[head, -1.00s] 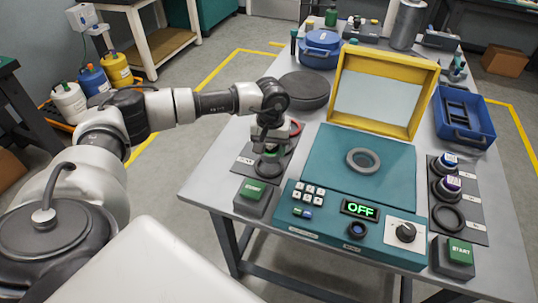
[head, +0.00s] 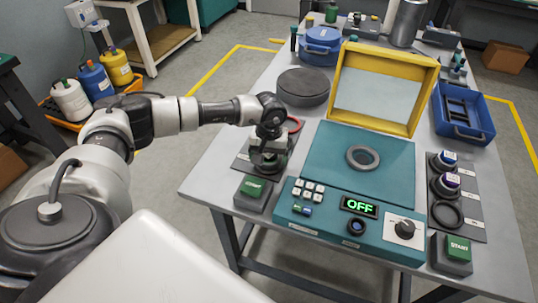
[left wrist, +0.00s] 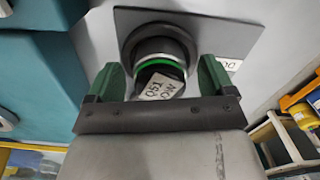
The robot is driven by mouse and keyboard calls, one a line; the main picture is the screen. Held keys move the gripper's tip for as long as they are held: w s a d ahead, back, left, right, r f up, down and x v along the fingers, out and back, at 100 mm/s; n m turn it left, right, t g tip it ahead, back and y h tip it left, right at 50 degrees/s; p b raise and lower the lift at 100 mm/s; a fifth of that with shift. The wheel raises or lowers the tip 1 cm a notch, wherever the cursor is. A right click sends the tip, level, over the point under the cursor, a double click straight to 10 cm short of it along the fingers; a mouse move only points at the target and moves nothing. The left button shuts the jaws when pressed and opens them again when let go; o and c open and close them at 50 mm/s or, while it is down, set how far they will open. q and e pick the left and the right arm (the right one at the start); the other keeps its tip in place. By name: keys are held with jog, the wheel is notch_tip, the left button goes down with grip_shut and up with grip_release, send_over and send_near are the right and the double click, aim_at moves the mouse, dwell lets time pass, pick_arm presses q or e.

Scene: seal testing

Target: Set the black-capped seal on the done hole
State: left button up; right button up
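The black-capped seal (left wrist: 150,76), with a green band and a white label, shows in the left wrist view between my left fingers. It stands at a dark round ring (left wrist: 128,45) on a dark plate (left wrist: 196,24). I cannot tell how deep it sits. My left gripper (left wrist: 161,72) has green fingers, one on each side of the seal, with small gaps showing. In the head view my left gripper (head: 268,153) is low over the left dark plate (head: 242,162) and hides most of the seal. A label (left wrist: 231,65) beside the ring is partly hidden. My right gripper is out of view.
The teal tester (head: 318,165) with raised yellow lid (head: 424,75) stands right of the plate; its display reads OFF. A green START button (head: 252,187) is in front. A red ring (head: 295,124) and dark round disc (head: 302,86) lie behind. Two capped seals (head: 444,184) stand at right.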

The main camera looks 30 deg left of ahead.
pick_arm(q)
jog(key=shift+r, duration=0.4)
notch_tip(320, 180, up, 12)
jog(key=b, duration=0.1)
jog(key=shift+f, duration=0.25)
dwell(0.4)
